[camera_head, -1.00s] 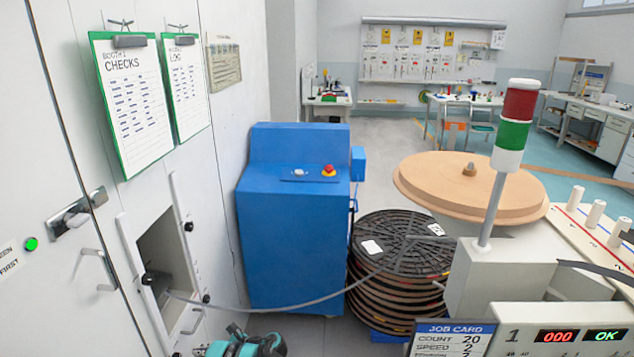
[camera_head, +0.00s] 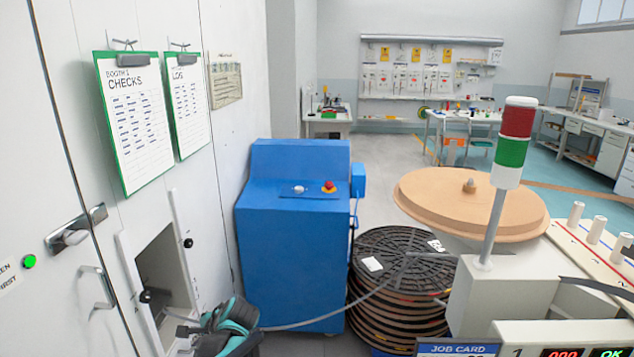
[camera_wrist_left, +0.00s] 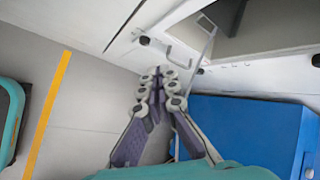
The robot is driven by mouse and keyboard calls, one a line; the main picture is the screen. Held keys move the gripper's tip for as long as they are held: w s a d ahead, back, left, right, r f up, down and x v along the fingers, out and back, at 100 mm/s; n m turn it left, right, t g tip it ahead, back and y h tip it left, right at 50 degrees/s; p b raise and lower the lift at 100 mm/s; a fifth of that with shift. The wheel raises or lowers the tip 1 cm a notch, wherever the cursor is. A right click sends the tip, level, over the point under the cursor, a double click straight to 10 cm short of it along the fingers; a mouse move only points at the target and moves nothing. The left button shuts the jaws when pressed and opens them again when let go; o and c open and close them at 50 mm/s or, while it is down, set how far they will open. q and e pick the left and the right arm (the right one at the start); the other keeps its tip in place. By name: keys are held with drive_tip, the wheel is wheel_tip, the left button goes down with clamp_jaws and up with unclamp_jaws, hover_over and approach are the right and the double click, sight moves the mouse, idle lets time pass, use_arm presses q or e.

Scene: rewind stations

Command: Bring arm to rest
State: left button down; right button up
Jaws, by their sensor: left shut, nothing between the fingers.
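My left gripper (camera_head: 222,322) is at the bottom of the head view, in front of the open hatch (camera_head: 163,270) in the white wall. In the left wrist view its two purple-grey fingers (camera_wrist_left: 163,74) come together at the tips, with nothing between them. The tips point toward the wall below the hatch opening; whether they touch anything is not clear. My right gripper is in neither view.
A grey cable (camera_head: 335,314) runs from the hatch past my left gripper to the stacked black reels (camera_head: 400,262). A blue cabinet (camera_head: 292,250) stands right of the hatch. A tan disc (camera_head: 470,205) and signal tower (camera_head: 512,150) are at right. Floor behind is open.

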use_arm(q)
drive_tip(key=s+d+r+n+t+h, duration=0.1)
drive_tip(key=s+d+n+h, duration=0.2)
drive_tip(key=s, duration=0.8)
drive_tip(key=s+d+r+n+t+h, duration=0.2)
drive_tip(key=s+d+n+h, duration=0.2)
drive_tip(key=s+d+n, duration=0.4)
drive_tip(key=s+d, duration=0.1)
drive_tip(key=s, duration=0.2)
drive_tip(key=shift+s+d+r, duration=0.15)
drive_tip(key=shift+s+r, duration=0.1)
drive_tip(key=shift+s, duration=0.15)
